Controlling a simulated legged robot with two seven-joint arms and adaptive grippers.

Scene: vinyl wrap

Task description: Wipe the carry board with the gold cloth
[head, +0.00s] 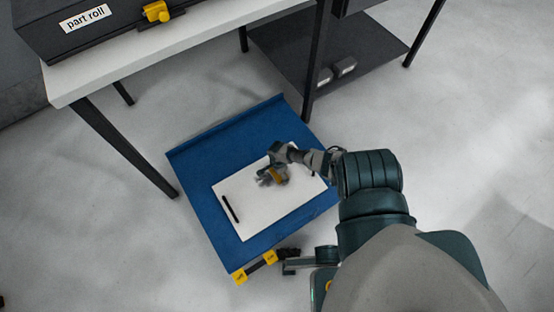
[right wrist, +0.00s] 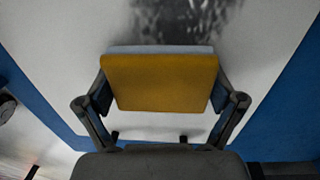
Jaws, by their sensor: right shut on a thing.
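The white carry board (head: 256,213) lies flat on a blue platform, with a dark slot near its left end. My right gripper (head: 272,176) is over the middle of the board. It is shut on the gold cloth (right wrist: 160,82), which fills the space between the fingers in the right wrist view; a pale strip shows along its far edge. A dark grey smudge (right wrist: 180,18) marks the board just beyond the cloth. I cannot tell whether the cloth touches the board. My left gripper is not in view.
The blue platform (head: 205,158) stands on a grey floor, with yellow-and-black parts (head: 241,277) at its front edge. A white-topped table (head: 150,67) with dark legs bears a black case labelled "part roll" (head: 75,28). A dark low shelf (head: 375,55) holds small grey blocks.

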